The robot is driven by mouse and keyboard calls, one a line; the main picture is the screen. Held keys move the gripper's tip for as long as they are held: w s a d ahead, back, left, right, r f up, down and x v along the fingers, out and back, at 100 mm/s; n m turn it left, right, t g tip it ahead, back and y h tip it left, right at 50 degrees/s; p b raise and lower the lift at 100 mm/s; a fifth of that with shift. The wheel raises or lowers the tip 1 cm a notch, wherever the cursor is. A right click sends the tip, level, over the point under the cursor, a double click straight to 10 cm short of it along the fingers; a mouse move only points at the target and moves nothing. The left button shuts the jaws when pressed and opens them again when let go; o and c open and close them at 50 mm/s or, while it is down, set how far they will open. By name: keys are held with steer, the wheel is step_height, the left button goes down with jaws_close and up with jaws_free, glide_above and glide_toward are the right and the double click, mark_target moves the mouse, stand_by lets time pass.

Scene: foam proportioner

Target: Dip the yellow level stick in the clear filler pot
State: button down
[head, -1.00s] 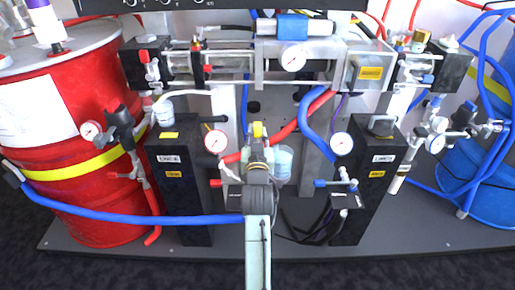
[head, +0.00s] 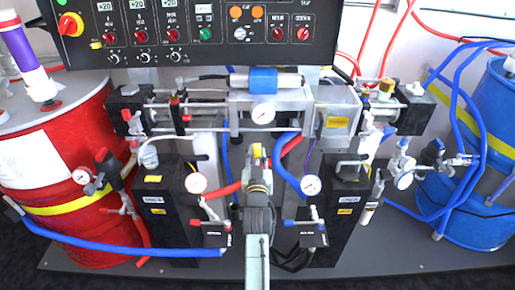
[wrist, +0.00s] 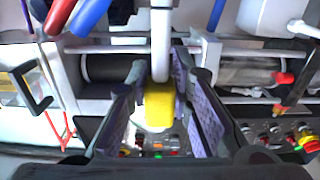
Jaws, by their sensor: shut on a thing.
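My gripper (head: 257,168) is near the middle of the head view, in front of the pump frame. In the wrist view, its dark fingers close on both sides of the yellow level stick's block-shaped part (wrist: 159,106). A pale rod runs from near this part toward the top of that picture; I cannot tell for certain that it belongs to the stick. A small clear pot (head: 149,156) with a whitish top stands on the left black block, to the left of my gripper; I cannot tell whether it is the filler pot. The stick's lower end is hidden in the head view.
A control panel (head: 200,35) hangs above the pumps. A red drum (head: 60,150) stands left and a blue drum (head: 490,160) right. Gauges, valves, a red hose and blue hoses (head: 288,160) crowd the space around my gripper.

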steer(key=shift+f+b, duration=4.95)
steer(key=shift+f, duration=1.55)
